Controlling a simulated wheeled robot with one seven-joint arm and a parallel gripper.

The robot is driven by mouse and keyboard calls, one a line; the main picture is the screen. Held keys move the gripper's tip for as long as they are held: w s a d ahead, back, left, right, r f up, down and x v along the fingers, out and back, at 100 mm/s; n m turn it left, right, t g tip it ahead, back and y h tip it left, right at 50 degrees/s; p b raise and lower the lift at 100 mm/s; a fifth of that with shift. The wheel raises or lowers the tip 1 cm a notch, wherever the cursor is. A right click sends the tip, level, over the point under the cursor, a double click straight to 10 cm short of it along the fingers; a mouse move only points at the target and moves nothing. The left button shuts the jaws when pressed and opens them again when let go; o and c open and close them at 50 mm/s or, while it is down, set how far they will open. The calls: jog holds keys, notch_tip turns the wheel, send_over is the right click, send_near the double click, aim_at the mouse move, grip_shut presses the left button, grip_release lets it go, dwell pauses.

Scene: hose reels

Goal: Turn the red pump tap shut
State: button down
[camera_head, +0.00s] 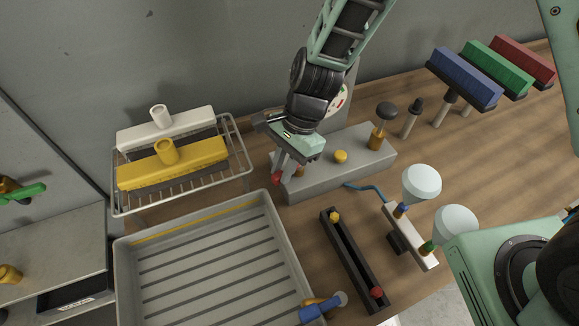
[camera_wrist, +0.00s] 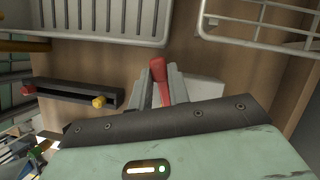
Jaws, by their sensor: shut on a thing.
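The red pump tap (camera_head: 277,177) sits at the left end of a grey pump block (camera_head: 310,184) on the wooden bench. Its red lever (camera_wrist: 158,70) also shows in the wrist view, between the two fingers. My gripper (camera_head: 283,166) comes down from above and is shut on the red lever; in the wrist view the fingers (camera_wrist: 165,84) lie on either side of it. The lever's tip sticks out past the fingertips. The tap's body is mostly hidden behind my gripper.
A yellow knob (camera_head: 341,156) and a dark-topped brass fitting (camera_head: 386,110) stand on the same block. A wire rack (camera_head: 243,150) with brush heads is to the left. A grey ribbed tray (camera_head: 274,222) and a black trough (camera_head: 352,262) lie in front. Coloured brushes (camera_head: 465,78) stand at right.

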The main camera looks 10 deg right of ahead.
jog(key=shift+w+a+r+m+t, duration=0.1)
jog(key=shift+w+m+t, duration=0.2)
jog(key=shift+m, duration=0.35)
jog(key=shift+w+a+f+m+t, duration=0.1)
jog(key=shift+w+m+t, duration=0.15)
jog(key=shift+m, duration=0.35)
jog(key=shift+w+a+r+m+t, duration=0.1)
jog(key=shift+w+m+t, duration=0.2)
jog(key=shift+m, duration=0.35)
jog(key=c, duration=1.3)
grip_release()
jog(key=shift+d, duration=0.1)
jog(key=shift+y, duration=0.3)
jog(key=v, duration=1.7)
jog(key=shift+w+r+b, duration=0.15)
jog(key=shift+b, duration=0.15)
jog(key=s+d+n+h, duration=0.1)
jog(key=s+n, duration=0.5)
jog(key=n, duration=0.1)
jog(key=s+d+n+h, duration=0.1)
jog(key=s+d+n, duration=0.1)
jog(key=s+n, duration=0.4)
jog(key=s+d+n+t+h, duration=0.1)
jog(key=s+n, duration=0.5)
jog(key=n, duration=0.3)
jog(key=shift+s+d+n+h+b, duration=0.1)
jog(key=shift+d+n+h+b, duration=0.05)
jog(key=shift+n+h+b, duration=0.25)
